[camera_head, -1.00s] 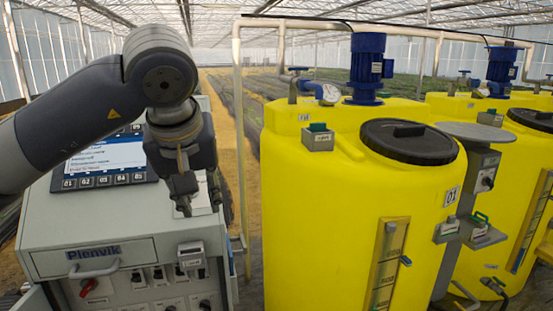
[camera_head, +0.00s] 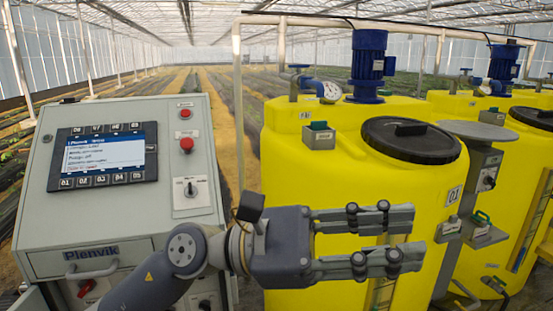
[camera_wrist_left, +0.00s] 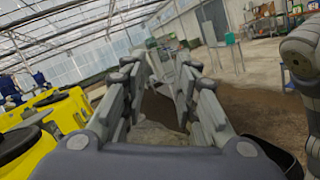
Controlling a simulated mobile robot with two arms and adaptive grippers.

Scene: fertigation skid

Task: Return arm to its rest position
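My left gripper (camera_head: 400,242) reaches in from the lower left in the head view and points right, in front of the yellow tank. Its two fingers are spread apart with nothing between them. In the left wrist view the open fingers (camera_wrist_left: 160,85) frame only the floor and distant greenhouse. My right gripper is in neither view; a dark grey arm link at the right edge of the wrist view appears to be mine.
The yellow tank (camera_head: 300,200) with a black lid (camera_head: 408,140) and blue motor (camera_head: 368,62) stands behind the gripper. The grey control cabinet (camera_head: 110,215) is at left. A grey round plate (camera_head: 474,131) stands between tanks. Open floor (camera_wrist_left: 255,72) shows in the wrist view.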

